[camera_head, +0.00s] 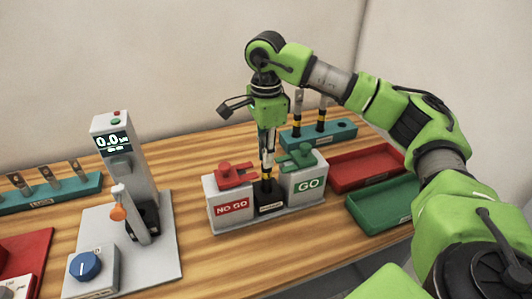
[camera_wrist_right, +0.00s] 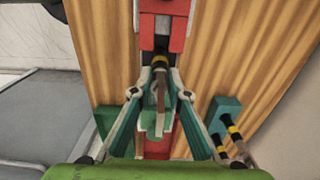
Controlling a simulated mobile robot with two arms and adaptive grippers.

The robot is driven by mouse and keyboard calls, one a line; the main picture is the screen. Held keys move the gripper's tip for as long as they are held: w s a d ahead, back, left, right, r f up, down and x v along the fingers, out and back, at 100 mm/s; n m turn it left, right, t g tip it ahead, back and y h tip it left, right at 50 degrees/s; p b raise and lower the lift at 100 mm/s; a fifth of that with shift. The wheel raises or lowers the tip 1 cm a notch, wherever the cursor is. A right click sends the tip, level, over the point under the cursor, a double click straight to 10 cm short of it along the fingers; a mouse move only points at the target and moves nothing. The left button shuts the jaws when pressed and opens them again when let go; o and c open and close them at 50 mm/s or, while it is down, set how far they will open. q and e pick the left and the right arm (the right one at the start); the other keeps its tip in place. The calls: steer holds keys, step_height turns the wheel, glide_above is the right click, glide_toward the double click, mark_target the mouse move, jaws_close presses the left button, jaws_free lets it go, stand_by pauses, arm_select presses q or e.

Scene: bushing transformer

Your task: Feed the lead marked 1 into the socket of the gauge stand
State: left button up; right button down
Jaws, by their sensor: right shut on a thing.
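The gauge stand (camera_head: 268,208) is a grey block with a red NO GO side, a green GO side and a dark middle part that holds the socket (camera_head: 268,199). My right gripper (camera_head: 268,148) points down above it, shut on a lead (camera_head: 267,174) with black and yellow bands. The lead is near upright and its lower end meets the dark middle part; I cannot tell if it is inside the socket. In the right wrist view the lead (camera_wrist_right: 160,80) lies between the fingers. Its number is not readable. My left gripper is not in view.
A teal rack (camera_head: 335,134) with banded leads stands behind the gauge stand. Red (camera_head: 365,168) and green (camera_head: 384,203) trays lie to the right. A grey device with a display (camera_head: 114,142) and a blue knob (camera_head: 84,266) stands left. Another teal rack (camera_head: 50,196) is far left.

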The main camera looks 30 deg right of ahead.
steer(key=c, duration=1.9)
jaws_free()
steer(key=shift+r, duration=0.1)
step_height(320, 180, up, 12)
steer(key=shift+f, duration=0.1)
